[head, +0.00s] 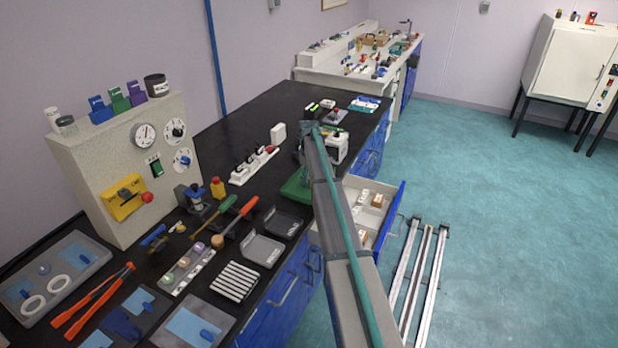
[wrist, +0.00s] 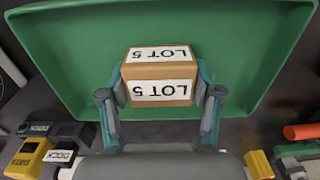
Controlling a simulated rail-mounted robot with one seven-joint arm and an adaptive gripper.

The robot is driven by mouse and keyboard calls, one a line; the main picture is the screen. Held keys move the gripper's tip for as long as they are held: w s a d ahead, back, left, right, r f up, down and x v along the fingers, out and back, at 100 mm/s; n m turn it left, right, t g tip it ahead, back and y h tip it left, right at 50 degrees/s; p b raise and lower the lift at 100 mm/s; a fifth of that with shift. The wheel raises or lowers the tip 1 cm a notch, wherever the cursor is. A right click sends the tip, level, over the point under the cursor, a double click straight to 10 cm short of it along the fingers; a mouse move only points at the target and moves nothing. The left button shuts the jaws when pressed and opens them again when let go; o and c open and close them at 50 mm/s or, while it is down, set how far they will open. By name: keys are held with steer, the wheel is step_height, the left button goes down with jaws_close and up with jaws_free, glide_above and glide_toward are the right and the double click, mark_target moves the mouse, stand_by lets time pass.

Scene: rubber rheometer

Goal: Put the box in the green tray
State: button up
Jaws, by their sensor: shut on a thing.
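The box (wrist: 160,72) is brown cardboard with white labels reading "LOT 5" on two faces. My gripper (wrist: 161,88) is shut on it, one teal finger on each side. The green tray (wrist: 60,50) fills much of the wrist view behind the box, with its flat floor and sloped rim showing. The box lies within the tray's outline there; I cannot tell whether it touches the floor. In the head view the green tray (head: 294,191) is on the black bench, partly hidden by my arm. The box and fingertips are hidden there.
An open drawer (head: 372,206) below the bench edge holds several small boxes. A white power strip (head: 254,166) and a white container (head: 338,148) stand near the tray. In the wrist view, a yellow block (wrist: 28,156) and dark blocks lie below the tray's left.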

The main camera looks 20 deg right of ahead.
steer(key=o, duration=1.2)
steer(key=shift+r, duration=0.1)
step_height(320, 180, up, 12)
steer(key=b, duration=0.3)
